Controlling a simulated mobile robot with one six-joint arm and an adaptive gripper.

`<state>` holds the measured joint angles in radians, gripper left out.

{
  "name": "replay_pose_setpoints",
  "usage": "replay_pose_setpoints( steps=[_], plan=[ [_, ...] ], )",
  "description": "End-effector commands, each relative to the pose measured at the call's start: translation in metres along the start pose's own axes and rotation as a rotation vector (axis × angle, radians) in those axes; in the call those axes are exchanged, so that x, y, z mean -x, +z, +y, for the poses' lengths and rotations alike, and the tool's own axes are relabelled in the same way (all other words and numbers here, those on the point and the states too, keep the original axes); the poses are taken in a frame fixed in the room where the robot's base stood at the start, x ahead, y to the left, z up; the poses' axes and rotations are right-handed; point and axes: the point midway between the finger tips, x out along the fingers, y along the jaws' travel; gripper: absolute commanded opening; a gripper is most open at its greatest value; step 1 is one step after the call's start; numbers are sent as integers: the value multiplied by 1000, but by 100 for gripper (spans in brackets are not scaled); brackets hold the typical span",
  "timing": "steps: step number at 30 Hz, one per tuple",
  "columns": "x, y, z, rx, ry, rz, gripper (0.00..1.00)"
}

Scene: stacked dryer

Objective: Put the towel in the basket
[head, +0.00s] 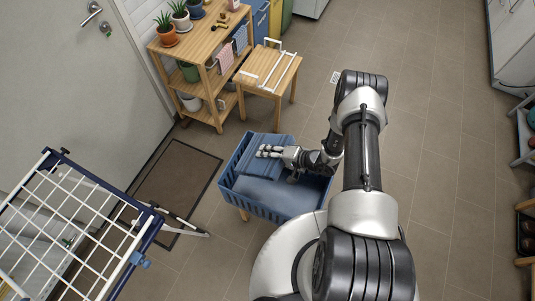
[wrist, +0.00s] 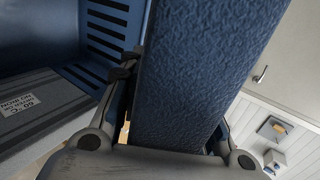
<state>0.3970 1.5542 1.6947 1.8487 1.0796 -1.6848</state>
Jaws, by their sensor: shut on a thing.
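A blue slatted basket (head: 262,211) stands in the middle of the head view; its slotted wall (wrist: 105,28) shows at the left of the wrist view. My gripper (head: 268,152) is shut on a folded blue towel (head: 262,169). It holds the towel over the basket's far part, within the rim as seen from above. In the wrist view the textured towel (wrist: 195,70) stands between the two fingers and fills the middle. I cannot tell whether the towel touches the basket's floor or wall. A lighter blue surface shows inside the basket; I cannot tell what it is.
A white and blue drying rack (head: 82,222) stands at the left. A dark mat (head: 176,185) lies by the door. A small wooden stool (head: 268,75) and a wooden shelf (head: 207,47) with plants stand behind the basket. The tiled floor at the right is mostly clear.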

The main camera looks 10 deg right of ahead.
Motion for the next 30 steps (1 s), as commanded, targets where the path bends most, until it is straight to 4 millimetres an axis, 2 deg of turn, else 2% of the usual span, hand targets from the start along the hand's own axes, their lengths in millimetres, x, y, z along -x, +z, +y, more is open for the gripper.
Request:
replay_pose_setpoints(
  steps=[6,30],
  plan=[
    [-18,1,31,-1,1,-2,0],
    [-76,0,133,-1,2,-3,0]
  ],
)
